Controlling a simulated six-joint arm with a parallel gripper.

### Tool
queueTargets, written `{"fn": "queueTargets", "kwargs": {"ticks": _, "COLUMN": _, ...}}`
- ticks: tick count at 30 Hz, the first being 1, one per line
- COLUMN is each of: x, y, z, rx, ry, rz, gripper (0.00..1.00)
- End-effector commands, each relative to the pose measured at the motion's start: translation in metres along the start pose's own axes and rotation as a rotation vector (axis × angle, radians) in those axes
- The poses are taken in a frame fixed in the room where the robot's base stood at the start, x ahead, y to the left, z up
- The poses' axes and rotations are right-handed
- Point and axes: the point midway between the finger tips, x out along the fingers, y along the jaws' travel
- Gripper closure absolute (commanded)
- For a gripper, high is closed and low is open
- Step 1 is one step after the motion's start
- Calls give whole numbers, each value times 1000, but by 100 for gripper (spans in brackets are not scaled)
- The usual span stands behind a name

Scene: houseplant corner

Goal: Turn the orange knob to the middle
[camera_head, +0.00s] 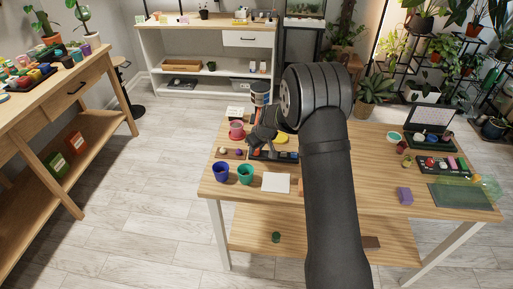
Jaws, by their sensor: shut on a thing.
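My gripper (255,146) reaches down over the back left part of the wooden table, at the near left end of a dark panel (287,157). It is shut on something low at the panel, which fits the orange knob. The knob is hidden behind the fingers, so I cannot tell which way it points. Part of the panel shows to the right of the gripper, with small bluish parts on it.
A blue cup (221,172), a green cup (245,175) and a white sheet (276,183) are in front of the panel. A purple block (405,195) lies right. The table's front middle is partly hidden by my arm.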

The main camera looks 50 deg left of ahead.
Motion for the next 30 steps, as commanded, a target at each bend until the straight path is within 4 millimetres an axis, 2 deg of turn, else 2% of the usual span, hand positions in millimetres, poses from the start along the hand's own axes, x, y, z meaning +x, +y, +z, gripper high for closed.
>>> {"fn": "queueTargets", "kwargs": {"ticks": 16, "x": -1, "y": 1, "z": -2, "rx": -23, "ry": 3, "rz": -7, "gripper": 95}}
{"fn": "queueTargets", "kwargs": {"ticks": 17, "x": -1, "y": 1, "z": -2, "rx": -23, "ry": 3, "rz": -7, "gripper": 66}}
{"fn": "queueTargets", "kwargs": {"ticks": 19, "x": -1, "y": 0, "z": -2, "rx": -22, "ry": 3, "rz": -7, "gripper": 52}}
{"fn": "queueTargets", "kwargs": {"ticks": 20, "x": -1, "y": 0, "z": -2, "rx": -22, "ry": 3, "rz": -7, "gripper": 50}}
{"fn": "queueTargets", "kwargs": {"ticks": 30, "x": -4, "y": 0, "z": -1, "rx": -22, "ry": 1, "rz": -8, "gripper": 50}}
